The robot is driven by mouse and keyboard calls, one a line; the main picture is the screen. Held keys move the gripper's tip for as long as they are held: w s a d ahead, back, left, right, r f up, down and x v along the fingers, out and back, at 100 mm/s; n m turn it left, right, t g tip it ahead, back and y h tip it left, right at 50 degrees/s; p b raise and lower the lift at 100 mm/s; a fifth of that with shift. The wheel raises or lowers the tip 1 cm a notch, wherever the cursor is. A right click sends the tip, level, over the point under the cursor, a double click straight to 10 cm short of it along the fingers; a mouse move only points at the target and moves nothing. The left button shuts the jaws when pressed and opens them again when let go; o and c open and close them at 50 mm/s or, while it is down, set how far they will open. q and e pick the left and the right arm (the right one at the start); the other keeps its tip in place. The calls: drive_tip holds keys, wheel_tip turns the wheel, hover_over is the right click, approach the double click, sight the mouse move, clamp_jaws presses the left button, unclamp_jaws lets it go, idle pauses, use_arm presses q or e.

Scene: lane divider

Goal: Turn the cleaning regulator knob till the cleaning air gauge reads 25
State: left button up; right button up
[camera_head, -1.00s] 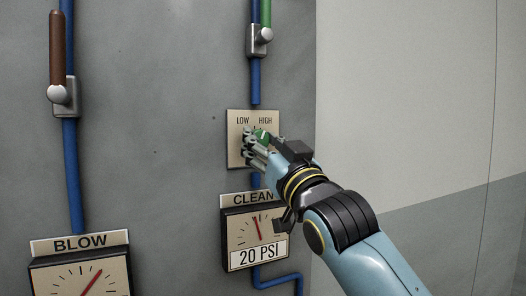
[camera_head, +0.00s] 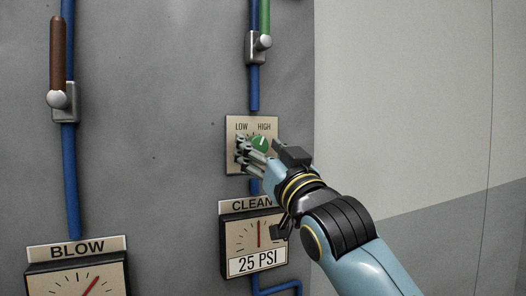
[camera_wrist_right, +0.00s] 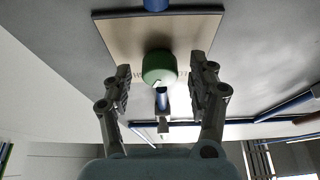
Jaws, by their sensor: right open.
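The green regulator knob (camera_head: 260,144) sits on a beige plate (camera_head: 235,127) marked LOW and HIGH, and its pale pointer line is near the top. The CLEAN gauge (camera_head: 236,233) below it reads 25 PSI, with its red needle straight up. My right gripper (camera_head: 252,155) is in front of the plate, just below the knob. In the right wrist view the gripper (camera_wrist_right: 160,85) is open, its fingers on either side of the knob (camera_wrist_right: 159,67) and apart from it. My left gripper is not in view.
A BLOW gauge (camera_head: 75,276) hangs at the lower left. Above it is a valve with a brown handle (camera_head: 57,55). A valve with a green handle (camera_head: 264,22) is on the blue pipe above the plate. The pale wall to the right is clear.

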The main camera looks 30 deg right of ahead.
drive_tip(key=v, duration=1.2)
